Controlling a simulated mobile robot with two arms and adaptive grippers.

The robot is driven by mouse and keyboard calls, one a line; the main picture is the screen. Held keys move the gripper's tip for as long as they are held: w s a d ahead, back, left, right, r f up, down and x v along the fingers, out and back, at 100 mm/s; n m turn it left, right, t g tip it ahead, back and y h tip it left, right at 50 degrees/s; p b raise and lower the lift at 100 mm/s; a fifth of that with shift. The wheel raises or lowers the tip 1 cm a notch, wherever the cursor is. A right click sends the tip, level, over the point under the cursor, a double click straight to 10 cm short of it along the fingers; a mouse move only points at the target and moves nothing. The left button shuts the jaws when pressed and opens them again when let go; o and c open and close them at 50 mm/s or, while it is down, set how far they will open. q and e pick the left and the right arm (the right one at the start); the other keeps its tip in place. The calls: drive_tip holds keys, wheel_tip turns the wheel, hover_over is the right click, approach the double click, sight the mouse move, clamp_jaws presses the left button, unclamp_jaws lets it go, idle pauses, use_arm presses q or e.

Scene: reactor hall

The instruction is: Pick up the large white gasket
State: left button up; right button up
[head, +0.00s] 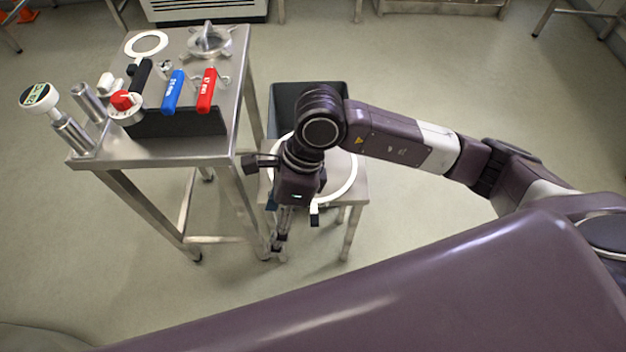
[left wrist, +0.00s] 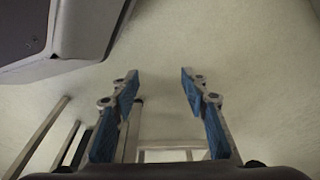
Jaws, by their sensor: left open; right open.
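The large white gasket (head: 354,178) is a wide, thin ring lying on a low metal stool (head: 362,192). My right arm and wrist cover part of it in the head view. My right gripper (head: 279,248) points down at the near left side of the stool, with its fingers past the ring's near left edge. It is open and I see nothing held in it. My left gripper (left wrist: 160,78) shows only in the left wrist view, open and empty, its blue-padded fingers wide apart.
A taller steel table (head: 180,148) stands left of the stool. On it are a smaller white ring (head: 146,44), a metal flanged part (head: 210,40), a blue-handled tool (head: 173,92), a red-handled tool (head: 207,90) and metal cylinders. A dark bin (head: 284,98) is behind my right wrist. Floor around is open.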

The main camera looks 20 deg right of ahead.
sight(317, 214)
drive_tip(key=w+d+h, duration=0.1)
drive_tip(key=d, duration=0.2)
drive_tip(key=w+d+f+t+h, duration=0.1)
drive_tip(key=w+d+h, duration=0.1)
drive_tip(key=d, duration=0.2)
drive_tip(key=w+d+f+h, duration=0.1)
drive_tip(key=d, duration=0.2)
drive_tip(key=shift+w+d+h, duration=0.25)
drive_tip(key=shift+h, duration=0.05)
wheel_tip(317, 214, down, 6)
drive_tip(key=shift+f+b, duration=0.2)
drive_tip(key=shift+b, duration=0.15)
drive_tip(key=shift+f, duration=0.4)
use_arm(q)
drive_tip(key=shift+w, duration=0.2)
use_arm(e)
drive_tip(key=shift+w, duration=0.1)
